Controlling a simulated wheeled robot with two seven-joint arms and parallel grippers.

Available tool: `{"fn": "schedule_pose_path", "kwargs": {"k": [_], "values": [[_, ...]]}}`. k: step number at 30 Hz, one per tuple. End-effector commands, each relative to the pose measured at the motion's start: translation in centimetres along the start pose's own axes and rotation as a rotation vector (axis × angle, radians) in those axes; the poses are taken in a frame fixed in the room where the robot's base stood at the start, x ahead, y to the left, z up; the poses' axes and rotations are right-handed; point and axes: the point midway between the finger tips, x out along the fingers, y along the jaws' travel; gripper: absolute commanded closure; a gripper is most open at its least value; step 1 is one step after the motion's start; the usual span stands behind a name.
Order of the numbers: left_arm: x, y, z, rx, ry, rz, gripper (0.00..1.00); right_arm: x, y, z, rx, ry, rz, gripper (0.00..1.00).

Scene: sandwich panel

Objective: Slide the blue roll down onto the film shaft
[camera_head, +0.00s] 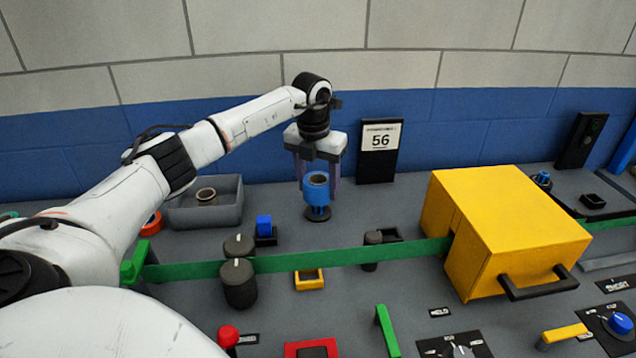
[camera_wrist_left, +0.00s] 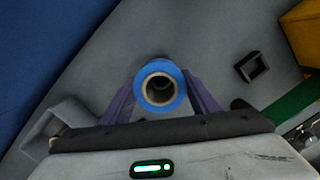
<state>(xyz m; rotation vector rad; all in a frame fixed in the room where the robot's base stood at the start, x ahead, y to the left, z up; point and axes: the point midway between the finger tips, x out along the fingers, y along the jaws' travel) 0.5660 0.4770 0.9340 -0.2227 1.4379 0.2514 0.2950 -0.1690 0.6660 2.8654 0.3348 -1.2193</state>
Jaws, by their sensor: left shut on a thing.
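The blue roll (camera_head: 317,189), with a brown hollow core, is upright between the purple fingers of my left gripper (camera_head: 318,178), which is shut on it. In the left wrist view the roll (camera_wrist_left: 160,73) shows end-on between the fingertips (camera_wrist_left: 161,92); the inside of its core is dark. Directly below the roll in the head view is the film shaft's dark round base with a blue part (camera_head: 317,213). The roll hides the rest of the shaft, so I cannot tell how far the shaft reaches into the core. My right gripper is not in view.
A grey bin (camera_head: 229,207) holding a brown-rimmed ring stands left of the roll. A sign reading 56 (camera_head: 380,150) stands behind right. A green belt (camera_head: 345,255) crosses in front and enters a yellow box (camera_head: 505,230). A blue block (camera_head: 264,226) sits nearby.

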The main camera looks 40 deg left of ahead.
Motion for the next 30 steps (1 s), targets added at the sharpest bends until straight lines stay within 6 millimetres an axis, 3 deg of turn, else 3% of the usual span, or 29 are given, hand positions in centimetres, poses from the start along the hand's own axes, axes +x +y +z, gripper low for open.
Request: {"fn": "schedule_pose_path", "kwargs": {"k": [8,30], "values": [[0.2,0.0,0.0,0.0,0.0,0.0,0.7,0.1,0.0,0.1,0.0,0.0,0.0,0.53],[3.8,0.0,-0.5,0.0,0.0,0.0,0.7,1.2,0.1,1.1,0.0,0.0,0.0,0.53]]}}
